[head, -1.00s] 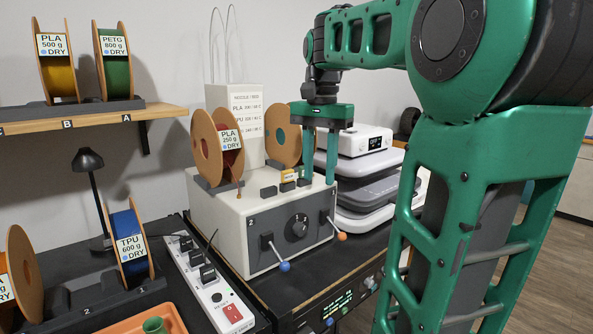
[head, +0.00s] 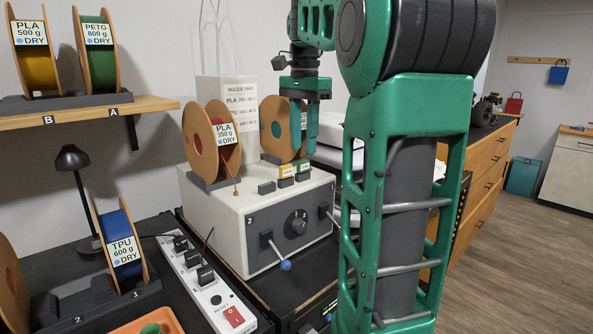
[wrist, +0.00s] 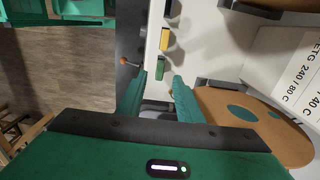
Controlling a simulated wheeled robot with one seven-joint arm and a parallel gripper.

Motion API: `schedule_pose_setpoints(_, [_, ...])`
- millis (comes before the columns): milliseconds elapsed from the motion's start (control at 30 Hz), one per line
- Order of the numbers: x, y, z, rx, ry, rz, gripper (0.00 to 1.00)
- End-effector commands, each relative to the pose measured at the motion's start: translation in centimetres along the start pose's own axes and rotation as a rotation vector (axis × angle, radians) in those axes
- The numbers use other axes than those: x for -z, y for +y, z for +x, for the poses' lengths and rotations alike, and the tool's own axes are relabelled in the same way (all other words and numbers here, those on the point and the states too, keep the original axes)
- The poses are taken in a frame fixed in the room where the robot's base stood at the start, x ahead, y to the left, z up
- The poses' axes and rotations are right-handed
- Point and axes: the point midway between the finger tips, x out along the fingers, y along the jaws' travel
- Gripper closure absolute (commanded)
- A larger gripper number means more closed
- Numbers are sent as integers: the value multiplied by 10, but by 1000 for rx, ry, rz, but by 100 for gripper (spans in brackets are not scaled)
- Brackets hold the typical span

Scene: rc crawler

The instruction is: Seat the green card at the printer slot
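The green card (head: 304,168) stands upright in a dark holder block on the printer's light top, at the right of a row of similar blocks. It also shows in the wrist view (wrist: 161,70), just beyond my fingertips. The yellow card (head: 286,171) stands in the neighbouring block, and it shows in the wrist view (wrist: 165,40). My gripper (head: 305,148) points down above and near the green card. In the wrist view my gripper (wrist: 160,82) has its fingers apart with nothing between them. How deep the green card sits cannot be told.
The printer (head: 262,222) has levers and a dial on its front. A PLA spool (head: 199,146) stands on its top left, and another spool (head: 273,130) stands behind the cards, close to my gripper. A power strip (head: 200,275) lies left of the printer.

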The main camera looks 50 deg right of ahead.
Motion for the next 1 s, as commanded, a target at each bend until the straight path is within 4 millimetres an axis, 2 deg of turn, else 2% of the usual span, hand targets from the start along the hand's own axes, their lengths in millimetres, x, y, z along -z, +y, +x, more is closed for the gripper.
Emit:
schedule_pose_setpoints(367, [-1,-1,45,1,-3,2,67])
schedule_pose_setpoints(667, [-1,-1,49,2,-2,1,67])
schedule_pose_setpoints(700, [-1,-1,49,2,-2,1,72])
schedule_pose_setpoints(800, [-1,-1,49,2,-2,0,96])
schedule_pose_setpoints(833, [-1,-1,49,2,-2,0,100])
schedule_pose_setpoints(1000, [-1,-2,49,2,-2,-1,100])
